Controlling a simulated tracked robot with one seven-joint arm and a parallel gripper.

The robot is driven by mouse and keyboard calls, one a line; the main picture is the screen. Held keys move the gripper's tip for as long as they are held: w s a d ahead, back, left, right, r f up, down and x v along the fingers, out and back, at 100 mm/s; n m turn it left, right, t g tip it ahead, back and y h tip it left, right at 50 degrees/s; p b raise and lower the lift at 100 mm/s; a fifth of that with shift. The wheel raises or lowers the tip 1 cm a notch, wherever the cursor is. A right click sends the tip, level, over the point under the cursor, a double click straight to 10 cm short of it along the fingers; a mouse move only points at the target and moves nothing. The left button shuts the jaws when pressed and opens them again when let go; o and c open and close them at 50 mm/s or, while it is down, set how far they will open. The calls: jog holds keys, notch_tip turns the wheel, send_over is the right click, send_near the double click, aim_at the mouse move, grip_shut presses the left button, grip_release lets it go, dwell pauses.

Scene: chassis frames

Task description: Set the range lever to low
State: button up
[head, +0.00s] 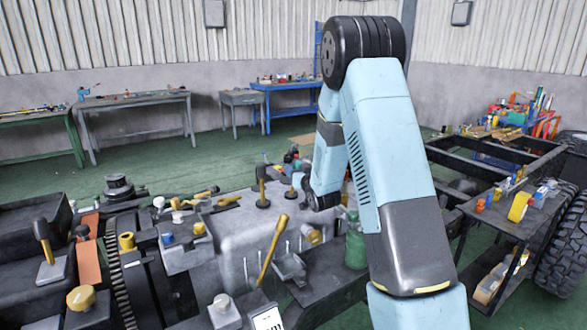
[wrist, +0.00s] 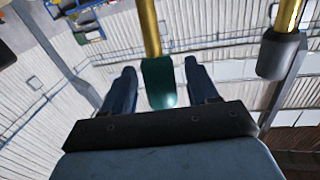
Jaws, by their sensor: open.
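A lever with a gold shaft (wrist: 150,28) and a dark green grip (wrist: 159,82) shows in the wrist view. No label on it can be read, so I cannot tell from marking whether it is the range lever. My gripper (wrist: 162,88) is open, its two dark blue fingers on either side of the green grip. A gap shows on both sides, and the grip is not clamped. In the head view my arm reaches down to the small levers behind the grey housing (head: 237,232). The fingers are hard to make out there among small coloured parts.
A second gold-shafted lever with a dark grip (wrist: 280,54) stands close by on the right in the wrist view. In the head view a long yellow lever (head: 272,248) rises in front, and a green canister (head: 356,246) stands beside my arm.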

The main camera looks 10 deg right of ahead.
jog(key=shift+w+a, duration=0.1)
jog(key=shift+w, duration=1)
grip_shut()
